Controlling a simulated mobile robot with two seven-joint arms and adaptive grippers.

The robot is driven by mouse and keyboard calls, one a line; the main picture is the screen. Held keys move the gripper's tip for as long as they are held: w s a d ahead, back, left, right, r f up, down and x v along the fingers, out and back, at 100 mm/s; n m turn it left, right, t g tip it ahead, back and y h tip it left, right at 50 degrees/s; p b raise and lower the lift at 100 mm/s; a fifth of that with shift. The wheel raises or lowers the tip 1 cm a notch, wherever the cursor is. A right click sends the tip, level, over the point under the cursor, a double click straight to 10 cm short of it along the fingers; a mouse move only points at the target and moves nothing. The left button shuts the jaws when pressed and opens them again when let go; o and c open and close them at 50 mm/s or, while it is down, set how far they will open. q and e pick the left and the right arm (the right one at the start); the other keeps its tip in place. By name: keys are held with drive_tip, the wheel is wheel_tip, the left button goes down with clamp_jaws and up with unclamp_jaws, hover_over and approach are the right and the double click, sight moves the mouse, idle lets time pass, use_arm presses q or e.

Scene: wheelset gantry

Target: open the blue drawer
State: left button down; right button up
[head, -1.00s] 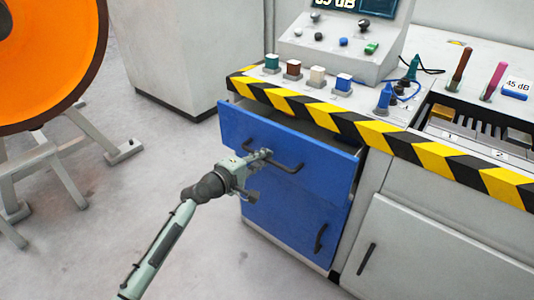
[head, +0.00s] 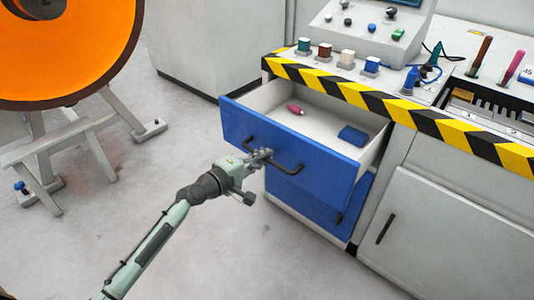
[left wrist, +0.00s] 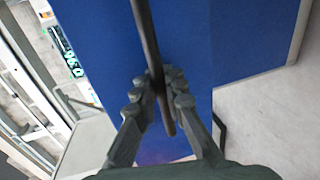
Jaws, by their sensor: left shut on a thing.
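The blue drawer (head: 318,177) is pulled well out of the grey cabinet in the head view, and its white inside shows. A dark red piece (head: 296,109) and a blue block (head: 353,135) lie in it. My left gripper (head: 262,155) is shut on the dark handle (head: 289,170) near the handle's left end. In the left wrist view the handle bar (left wrist: 147,45) runs between the two fingers (left wrist: 160,95) in front of the blue drawer face. My right gripper is not in view.
A second blue front (head: 330,212) is shut below the drawer. A striped yellow and black edge (head: 385,105) runs along the worktop above. An orange wheel (head: 60,50) on a grey stand is at the left. The floor before the drawer is clear.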

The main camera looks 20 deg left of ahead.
use_arm(q)
drive_tip(key=shift+s, duration=0.1)
drive_tip(key=c, duration=1.6)
unclamp_jaws()
drive_tip(key=shift+o, duration=0.2)
drive_tip(key=v, duration=1.2)
